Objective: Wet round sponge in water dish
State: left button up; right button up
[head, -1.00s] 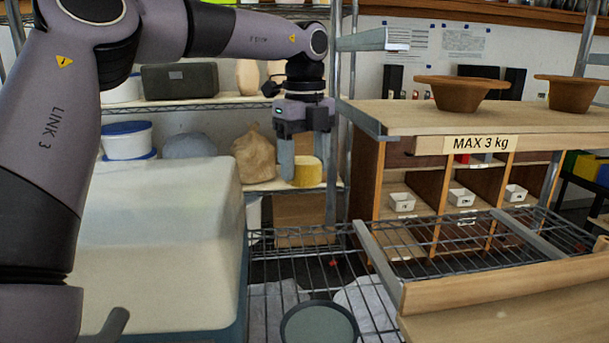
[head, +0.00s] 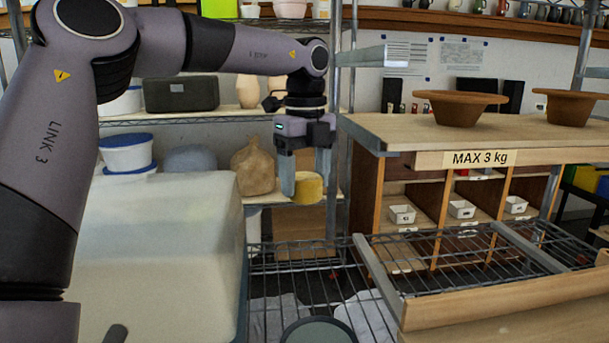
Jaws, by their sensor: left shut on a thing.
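The round yellow sponge (head: 309,188) is between the fingers of my left gripper (head: 305,183), which is shut on it. The gripper points down and holds the sponge in the air above the wire rack. The round dish (head: 319,332) with a grey-green inside sits at the bottom edge of the head view, partly cut off. It is well below the sponge and close to straight under it. I cannot tell the water surface clearly. My right gripper is not in view.
A large pale block (head: 160,250) stands at the left. A wooden shelf labelled MAX 3 kg (head: 400,127) with brown bowls (head: 460,108) is at the right. A wooden rail (head: 500,292) borders the wire rack (head: 280,262). The space between sponge and dish looks clear.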

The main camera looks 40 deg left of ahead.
pick_arm(q)
jog(key=s+d+b, duration=0.4)
jog(key=s+d, duration=0.6)
jog(key=d, duration=0.2)
jog(key=shift+s+d, duration=0.15)
jog(key=shift+d, duration=0.2)
jog(key=shift+f, duration=0.1)
dwell(0.7)
